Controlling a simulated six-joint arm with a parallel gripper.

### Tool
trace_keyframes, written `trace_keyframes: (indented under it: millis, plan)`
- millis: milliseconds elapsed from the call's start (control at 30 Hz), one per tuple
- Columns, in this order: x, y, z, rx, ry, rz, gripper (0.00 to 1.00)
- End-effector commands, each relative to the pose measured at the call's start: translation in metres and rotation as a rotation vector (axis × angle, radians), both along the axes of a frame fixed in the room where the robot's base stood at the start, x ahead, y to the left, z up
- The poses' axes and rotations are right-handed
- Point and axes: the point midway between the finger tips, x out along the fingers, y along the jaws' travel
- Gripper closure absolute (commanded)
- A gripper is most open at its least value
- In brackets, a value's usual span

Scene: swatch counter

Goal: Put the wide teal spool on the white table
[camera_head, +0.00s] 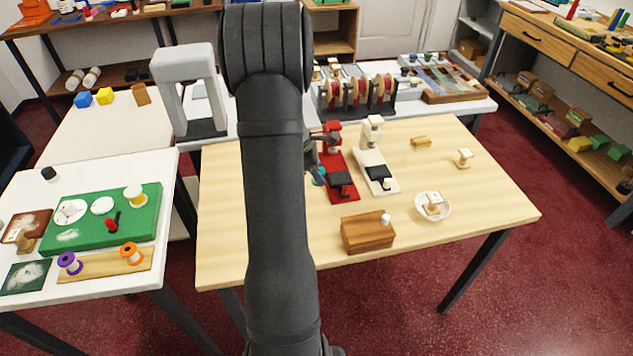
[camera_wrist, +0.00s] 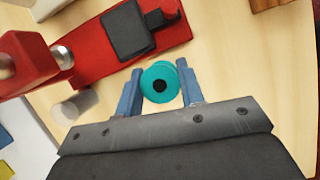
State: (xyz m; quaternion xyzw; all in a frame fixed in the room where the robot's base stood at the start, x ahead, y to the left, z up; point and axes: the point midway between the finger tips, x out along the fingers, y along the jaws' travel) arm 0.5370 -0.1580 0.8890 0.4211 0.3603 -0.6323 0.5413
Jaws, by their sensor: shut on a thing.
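The wide teal spool (camera_wrist: 159,66) sits between the two blue fingers of my gripper (camera_wrist: 160,84) in the wrist view, its end with a dark centre hole facing the camera. My gripper is shut on it. In the head view the spool (camera_head: 318,177) is a small teal patch beside my dark arm, over the light wooden table (camera_head: 350,285), left of the red press (camera_head: 343,188). I cannot tell whether it touches the wood. A white table (camera_head: 162,210) stands at the left front, and another white surface (camera_head: 95,135) lies behind it.
A white press (camera_head: 376,165), wooden block (camera_head: 367,232) and white bowl (camera_head: 433,207) stand on the wooden table. My arm hides its left-middle part.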

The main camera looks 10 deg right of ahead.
Motion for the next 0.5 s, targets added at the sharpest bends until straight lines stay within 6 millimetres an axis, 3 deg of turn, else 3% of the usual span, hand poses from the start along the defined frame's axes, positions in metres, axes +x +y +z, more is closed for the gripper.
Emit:
trace_keyframes:
  millis: [233, 500]
  plan:
    - [0.008, 0.008, -0.013, 0.0, 0.002, -0.001, 0.86]
    - [0.008, 0.008, -0.047, 0.0, 0.001, -0.002, 0.86]
